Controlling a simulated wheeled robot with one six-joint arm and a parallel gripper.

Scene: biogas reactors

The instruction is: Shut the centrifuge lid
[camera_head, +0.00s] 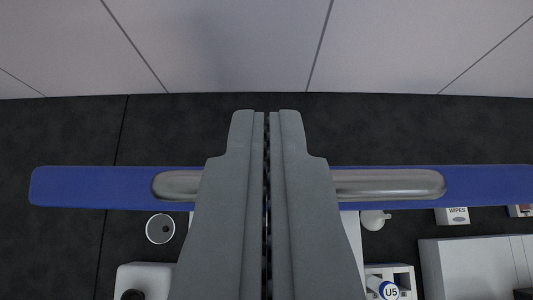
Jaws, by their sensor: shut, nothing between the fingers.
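A long blue panel (90,187) with a silver bar handle (400,184) spans the view, seen nearly edge-on. It appears to be the raised centrifuge lid. My gripper (267,118) is shut and empty, its two grey fingers pressed side by side. The fingers cross in front of the panel's middle and hide the centre of the handle. Their tips reach past the panel's upper edge in the picture. I cannot tell whether they touch it. The centrifuge body is mostly hidden behind the fingers and panel; pale strips at their sides may belong to it.
Below the panel are a round white cup (160,229), a white device with a dark knob (150,279), a white rounded vessel (373,220), a WIPES box (452,216), a holder labelled U5 (390,291) and a large pale box (470,265). A panelled wall (225,45) rises behind.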

